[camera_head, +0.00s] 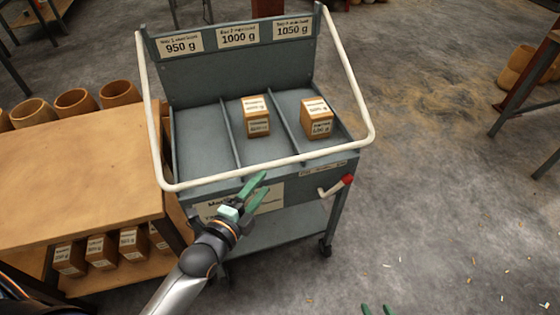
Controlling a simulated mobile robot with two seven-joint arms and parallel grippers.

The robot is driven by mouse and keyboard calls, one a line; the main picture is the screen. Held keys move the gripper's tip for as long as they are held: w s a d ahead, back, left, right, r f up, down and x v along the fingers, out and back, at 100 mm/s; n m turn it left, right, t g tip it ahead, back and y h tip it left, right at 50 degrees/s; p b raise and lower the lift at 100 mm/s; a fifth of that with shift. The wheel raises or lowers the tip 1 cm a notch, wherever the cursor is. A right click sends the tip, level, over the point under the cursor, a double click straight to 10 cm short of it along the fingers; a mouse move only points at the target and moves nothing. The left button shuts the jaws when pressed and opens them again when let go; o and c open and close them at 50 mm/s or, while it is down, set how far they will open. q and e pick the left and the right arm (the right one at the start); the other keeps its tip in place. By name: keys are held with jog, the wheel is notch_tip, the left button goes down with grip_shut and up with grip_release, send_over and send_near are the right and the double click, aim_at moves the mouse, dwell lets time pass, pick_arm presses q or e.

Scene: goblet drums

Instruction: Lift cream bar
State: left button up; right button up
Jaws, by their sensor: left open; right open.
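The cream bar (300,158) is a bent tube that runs around the front and sides of a grey cart's top. Its front stretch crosses level before the compartments, and its sides rise to the back panel. My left gripper (264,182) is open and empty. Its green fingers point up and right, just below the front stretch in the picture. I cannot tell whether they touch the bar. My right gripper (378,310) shows only its green fingertips at the bottom edge, apart and away from the bar.
The grey cart (200,140) has three compartments. One wooden block (256,124) is in the middle one and another (317,126) in the right one. A wooden bench (80,185) stands left. The floor at right is mostly clear.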

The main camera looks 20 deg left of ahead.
aim_at(277, 166)
pick_arm(q)
jog(key=b+x, duration=0.1)
jog(key=x, duration=0.9)
jog(key=shift+w, duration=0.1)
grip_shut()
dwell(1.2)
